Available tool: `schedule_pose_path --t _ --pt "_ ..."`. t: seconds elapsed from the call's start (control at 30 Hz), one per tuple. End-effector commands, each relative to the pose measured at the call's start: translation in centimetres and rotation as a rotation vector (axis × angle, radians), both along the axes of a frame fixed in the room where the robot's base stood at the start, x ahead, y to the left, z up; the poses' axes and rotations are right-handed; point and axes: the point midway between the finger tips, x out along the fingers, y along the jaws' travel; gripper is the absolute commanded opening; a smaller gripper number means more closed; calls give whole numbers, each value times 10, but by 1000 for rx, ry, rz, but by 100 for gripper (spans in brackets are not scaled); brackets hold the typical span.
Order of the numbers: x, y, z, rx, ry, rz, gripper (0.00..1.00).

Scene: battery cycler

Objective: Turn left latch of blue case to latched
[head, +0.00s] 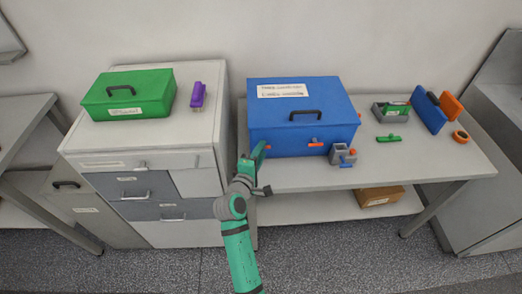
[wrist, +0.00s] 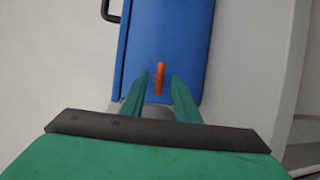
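The blue case (head: 300,118) stands shut on the table, with a black handle on its lid and orange latches on its front. The left latch (wrist: 160,78) is an orange bar near the case's end. In the wrist view its long side runs parallel to the lid seam. In the head view it is mostly hidden by my gripper (head: 256,152), which is at the left end of the case front. In the wrist view my gripper (wrist: 161,82) is open, with one finger on each side of the latch and visible gaps. The right latch (head: 316,144) lies about level.
The cabinet (head: 150,140) with a green case (head: 128,95) stands close on the left.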

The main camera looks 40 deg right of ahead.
Motion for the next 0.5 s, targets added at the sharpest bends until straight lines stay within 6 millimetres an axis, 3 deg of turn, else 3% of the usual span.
schedule_pose_path --t 0.47,0.5 --pt "9 -7 -3 0 0 6 29" --pt "9 -7 -3 0 0 6 19"
